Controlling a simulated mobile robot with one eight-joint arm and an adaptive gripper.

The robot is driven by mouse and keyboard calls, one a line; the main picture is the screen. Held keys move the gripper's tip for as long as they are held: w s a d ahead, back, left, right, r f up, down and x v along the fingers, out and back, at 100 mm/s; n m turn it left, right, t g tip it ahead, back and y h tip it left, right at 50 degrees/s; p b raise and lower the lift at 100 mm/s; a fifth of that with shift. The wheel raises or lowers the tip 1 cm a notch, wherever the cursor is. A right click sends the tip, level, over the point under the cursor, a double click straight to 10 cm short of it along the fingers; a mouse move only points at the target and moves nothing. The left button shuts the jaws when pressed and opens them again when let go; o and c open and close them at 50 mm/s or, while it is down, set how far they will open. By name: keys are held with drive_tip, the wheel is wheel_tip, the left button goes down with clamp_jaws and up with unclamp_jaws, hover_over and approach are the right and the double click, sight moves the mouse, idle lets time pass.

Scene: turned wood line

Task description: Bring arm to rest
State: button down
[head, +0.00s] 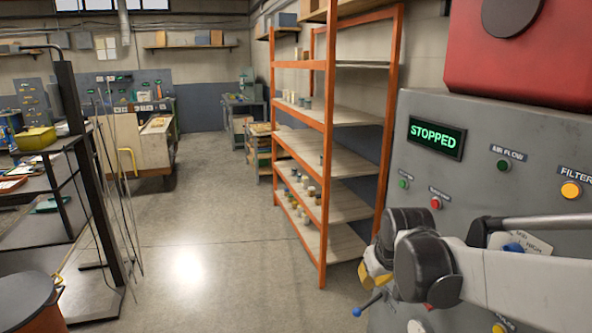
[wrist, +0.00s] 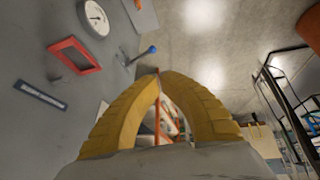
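My arm reaches in from the right in the head view, in front of a grey machine panel (head: 425,120). My gripper (head: 366,273) shows there only as a bit of yellow beyond the dark wrist joint. In the wrist view, the two yellow fingers of my gripper (wrist: 160,73) curve together and their tips meet. Nothing shows between them but the background. A lever with a blue knob (head: 357,311) sticks out from the panel close below my gripper. The knob also shows in the wrist view (wrist: 152,49), just beyond the fingertips, apparently apart from them.
The panel's display (head: 436,138) reads STOPPED. A red box (head: 520,60) sits above it. An orange-framed shelf (head: 328,150) with small pots stands behind. A dark rack (head: 75,150) with thin rods and a round orange-sided drum (head: 30,300) are at left. The floor between is clear.

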drive_tip(key=s+r+m+t, duration=0.1)
drive_tip(key=s+m, duration=0.1)
drive_tip(key=s, duration=2)
drive_tip(key=shift+d+r+t, duration=0.2)
drive_tip(key=shift+d+t, duration=0.05)
drive_tip(key=shift+t, duration=0.05)
